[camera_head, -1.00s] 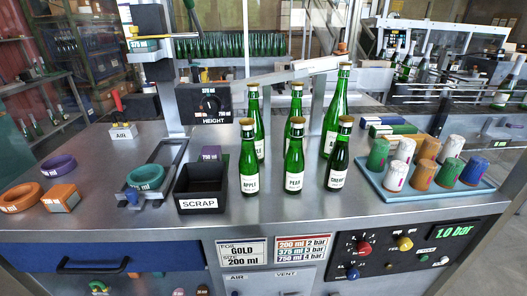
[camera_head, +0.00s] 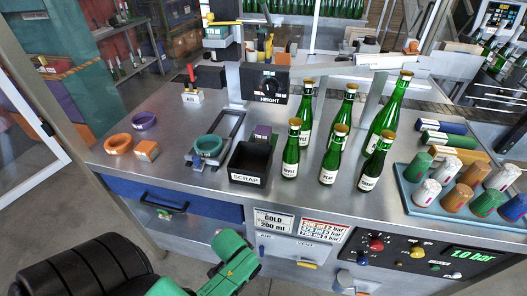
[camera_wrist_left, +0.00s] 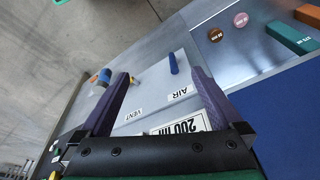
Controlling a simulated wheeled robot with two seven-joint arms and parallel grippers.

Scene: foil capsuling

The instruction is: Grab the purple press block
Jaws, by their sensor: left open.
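The purple press block (camera_head: 263,131) stands on the steel bench behind the black scrap bin (camera_head: 249,161), and the bin hides its lower part. My left arm's green end section (camera_head: 228,262) is low in front of the bench, well short of the block. In the left wrist view my left gripper (camera_wrist_left: 162,75) is open and empty, its two dark purple fingers spread in front of the cabinet front. The purple block does not show in that view. My right gripper is in neither view.
Green bottles (camera_head: 331,158) stand right of the bin. The height gauge (camera_head: 267,84) is behind the block.

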